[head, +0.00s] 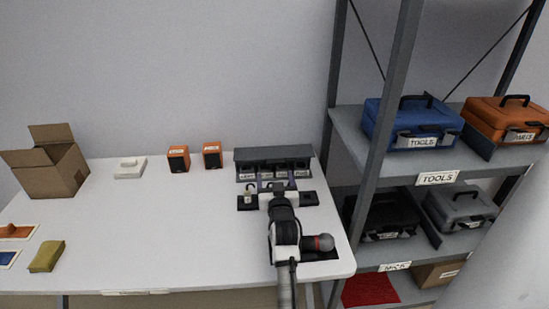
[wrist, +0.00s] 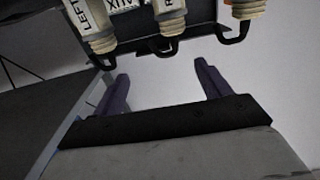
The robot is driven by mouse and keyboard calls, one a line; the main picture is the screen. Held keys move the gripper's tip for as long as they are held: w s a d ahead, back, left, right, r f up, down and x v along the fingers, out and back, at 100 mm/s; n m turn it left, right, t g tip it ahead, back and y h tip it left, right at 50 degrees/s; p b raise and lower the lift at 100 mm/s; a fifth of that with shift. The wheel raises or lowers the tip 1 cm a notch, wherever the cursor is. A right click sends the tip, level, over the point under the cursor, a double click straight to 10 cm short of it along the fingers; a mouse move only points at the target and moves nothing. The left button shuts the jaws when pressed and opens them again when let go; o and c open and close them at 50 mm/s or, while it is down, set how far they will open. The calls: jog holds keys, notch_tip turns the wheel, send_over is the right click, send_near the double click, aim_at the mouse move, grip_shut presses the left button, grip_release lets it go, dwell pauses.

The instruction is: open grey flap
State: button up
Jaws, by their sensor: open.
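A dark grey flap (head: 273,153) spans the top of a unit at the back right of the white table. Below it is a row of dark bays with small pale labels (head: 267,175). My gripper (head: 278,185) is in front of this unit, and my arm hides part of it. In the wrist view my gripper (wrist: 159,70) is open, with nothing between its two purple fingers. I cannot tell whether my fingers touch anything.
Two orange speakers (head: 178,158) stand left of the unit. A microphone (head: 318,242) lies right of my arm. An open cardboard box (head: 48,170) and a yellow-green cloth (head: 46,256) are at the left. A shelf rack (head: 400,175) with cases stands right. The table's middle is clear.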

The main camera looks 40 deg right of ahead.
aim_at(276, 163)
jog(key=shift+s+d+f, duration=0.1)
jog(key=shift+s+d, duration=0.15)
jog(key=shift+d, duration=0.15)
jog(key=shift+w+d, duration=0.2)
jog(key=shift+p+x, duration=1.3)
jog(key=shift+x, duration=2.15)
jog(key=shift+f, duration=0.1)
jog(key=c, duration=1.4)
